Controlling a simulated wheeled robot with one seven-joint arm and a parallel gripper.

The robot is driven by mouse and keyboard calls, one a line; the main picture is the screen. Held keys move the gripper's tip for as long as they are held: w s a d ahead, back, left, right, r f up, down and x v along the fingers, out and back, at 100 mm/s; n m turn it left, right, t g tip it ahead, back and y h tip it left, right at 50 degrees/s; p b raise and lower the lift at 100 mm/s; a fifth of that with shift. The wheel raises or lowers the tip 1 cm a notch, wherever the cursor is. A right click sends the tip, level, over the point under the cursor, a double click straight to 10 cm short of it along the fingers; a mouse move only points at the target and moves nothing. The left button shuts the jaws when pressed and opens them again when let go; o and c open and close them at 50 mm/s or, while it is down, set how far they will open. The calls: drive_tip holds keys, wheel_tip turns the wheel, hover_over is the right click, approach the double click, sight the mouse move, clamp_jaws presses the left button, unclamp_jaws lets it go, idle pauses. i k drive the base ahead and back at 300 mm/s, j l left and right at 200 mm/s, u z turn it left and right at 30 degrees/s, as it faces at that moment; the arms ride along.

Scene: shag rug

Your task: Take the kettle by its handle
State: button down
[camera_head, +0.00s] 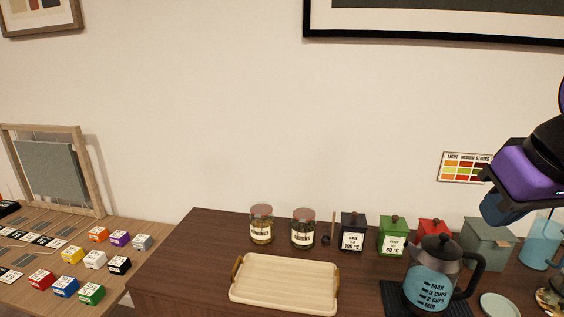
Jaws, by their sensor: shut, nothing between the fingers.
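The kettle (434,277) is a dark pot with a light blue front marked with cup levels, a black knobbed lid and a black handle (473,275) on its right side. It stands upright on a black ribbed mat (394,299) at the right of the dark wooden counter. My gripper (504,209), purple and black, is at the right edge in the air, above and to the right of the kettle and apart from it. It looks shut and empty; its fingertips are hard to make out.
Behind the kettle stand black (353,232), green (392,236), red (433,229) and grey-green (488,243) canisters. A blue pitcher (539,254) and a pale round dish (498,305) are to its right. A wooden tray (284,283) lies left, with two jars (261,225) behind.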

sight(429, 283)
drive_tip(key=i+j, duration=0.1)
drive_tip(key=j, duration=0.2)
drive_tip(key=i+j, duration=0.1)
drive_tip(key=j, duration=0.25)
drive_tip(key=i+j, duration=0.15)
drive_tip(key=j, duration=0.15)
drive_tip(key=i+j+z, duration=0.1)
drive_tip(key=j+z, duration=0.9)
drive_tip(key=z, duration=0.6)
drive_tip(key=i+j, duration=0.05)
